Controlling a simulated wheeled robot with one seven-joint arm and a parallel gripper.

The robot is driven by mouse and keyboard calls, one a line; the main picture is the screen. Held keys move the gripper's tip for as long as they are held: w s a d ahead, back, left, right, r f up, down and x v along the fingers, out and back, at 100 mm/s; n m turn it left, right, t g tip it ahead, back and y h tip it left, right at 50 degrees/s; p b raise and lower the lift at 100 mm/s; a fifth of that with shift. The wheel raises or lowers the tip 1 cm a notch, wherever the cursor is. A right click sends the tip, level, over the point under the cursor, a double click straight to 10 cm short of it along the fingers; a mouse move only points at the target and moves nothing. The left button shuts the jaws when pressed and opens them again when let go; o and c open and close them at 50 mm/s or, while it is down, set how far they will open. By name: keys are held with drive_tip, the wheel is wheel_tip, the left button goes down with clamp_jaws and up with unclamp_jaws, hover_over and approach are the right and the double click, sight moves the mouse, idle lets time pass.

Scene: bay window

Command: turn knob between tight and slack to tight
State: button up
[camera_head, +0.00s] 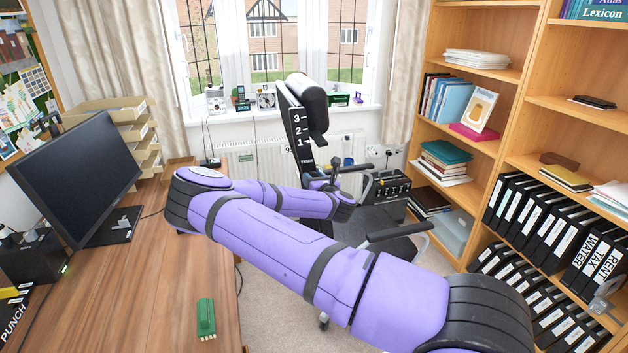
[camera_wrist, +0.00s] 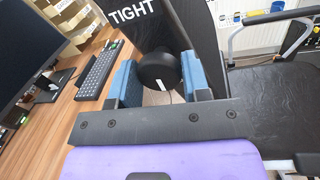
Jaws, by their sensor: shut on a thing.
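The black round knob (camera_wrist: 159,71) sits on a dark panel (camera_wrist: 192,32) and shows in the wrist view. The white word TIGHT is printed on the panel to the upper left of the knob. A short white mark shows at the knob's lower edge. My gripper (camera_wrist: 157,80) is shut on the knob, with a blue pad on each side. In the head view the panel (camera_head: 291,108) is the chair's tall dark upright with the numbers 3, 2 and 1. My gripper (camera_head: 320,184) is at its lower part, and the knob is hidden there. No slack label is readable.
The black office chair (camera_head: 382,222) has armrests close to my gripper. A wooden desk (camera_head: 175,265) with a monitor (camera_head: 80,175) stands on the left. A bookcase (camera_head: 535,130) is on the right. A radiator (camera_head: 250,157) is behind, below the window.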

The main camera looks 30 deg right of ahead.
drive_tip(key=shift+m, duration=0.3)
drive_tip(key=shift+a+f+n+g+h, duration=0.2)
drive_tip(key=shift+n+h, duration=0.7)
drive_tip(key=shift+n, duration=4.65)
drive_tip(key=shift+d+r+n+g+h, duration=0.2)
drive_tip(key=shift+n+h, duration=0.7)
drive_tip(key=shift+n, duration=4.6)
drive_tip(key=shift+a+f+n+g+h, duration=0.2)
drive_tip(key=shift+n+h, duration=0.7)
drive_tip(key=shift+n, duration=4.65)
drive_tip(key=shift+r, duration=0.1)
drive_tip(key=o, duration=0.9)
